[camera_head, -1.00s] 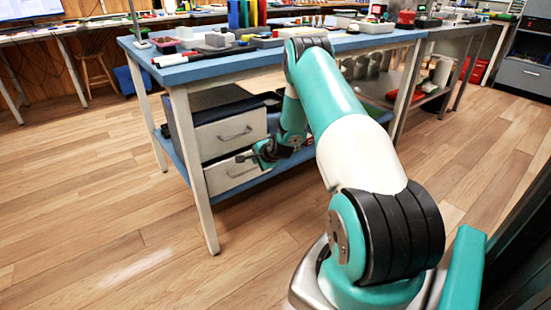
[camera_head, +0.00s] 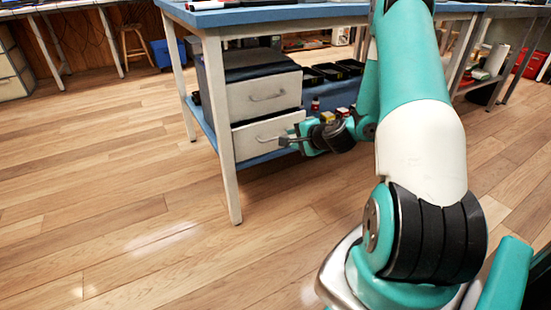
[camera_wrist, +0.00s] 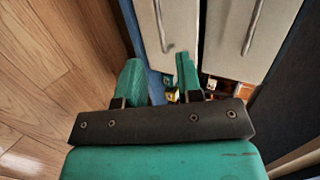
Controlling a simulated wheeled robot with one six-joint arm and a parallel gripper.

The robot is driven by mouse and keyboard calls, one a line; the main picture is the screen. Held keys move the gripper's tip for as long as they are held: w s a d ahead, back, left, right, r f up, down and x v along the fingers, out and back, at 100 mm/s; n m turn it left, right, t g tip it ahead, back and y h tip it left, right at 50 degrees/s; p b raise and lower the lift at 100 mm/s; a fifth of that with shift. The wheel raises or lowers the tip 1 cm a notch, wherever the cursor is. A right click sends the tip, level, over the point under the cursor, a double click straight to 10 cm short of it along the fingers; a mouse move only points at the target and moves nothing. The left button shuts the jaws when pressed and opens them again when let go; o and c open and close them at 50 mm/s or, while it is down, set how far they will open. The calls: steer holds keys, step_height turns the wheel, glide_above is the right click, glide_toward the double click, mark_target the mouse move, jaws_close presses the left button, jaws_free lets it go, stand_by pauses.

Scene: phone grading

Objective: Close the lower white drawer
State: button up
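The lower white drawer (camera_head: 252,139) sits under the blue-topped bench, directly below the upper white drawer (camera_head: 255,98). Its front has a silver bar handle. I cannot clearly tell how far it stands out. My gripper (camera_head: 288,140) is at the right end of its front. In the wrist view, the lower drawer (camera_wrist: 172,22) appears as the left pale panel and the upper drawer (camera_wrist: 240,30) as the right one. My gripper (camera_wrist: 158,62) is open there with nothing between its fingers; the right finger overlaps the lower front. Contact cannot be told.
The bench's white front leg (camera_head: 222,120) stands just left of the drawers. Black bins (camera_head: 328,72) and small red and yellow items (camera_head: 328,115) are on the blue lower shelf, right of the drawers. The wooden floor (camera_head: 110,200) in front is clear.

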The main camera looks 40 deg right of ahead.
step_height(320, 180, down, 5)
steer(key=s+a+t+h+b, duration=0.1)
steer(key=s+a+t+b, duration=0.1)
steer(key=b, duration=0.7)
steer(key=m+t+h+p, duration=0.1)
steer(key=p, duration=0.1)
glide_toward(274, 139)
steer(key=p+x, duration=1)
steer(key=shift+w+f+p, duration=0.1)
steer(key=shift+w+p, duration=0.1)
steer(key=shift+p, duration=0.15)
jaws_close()
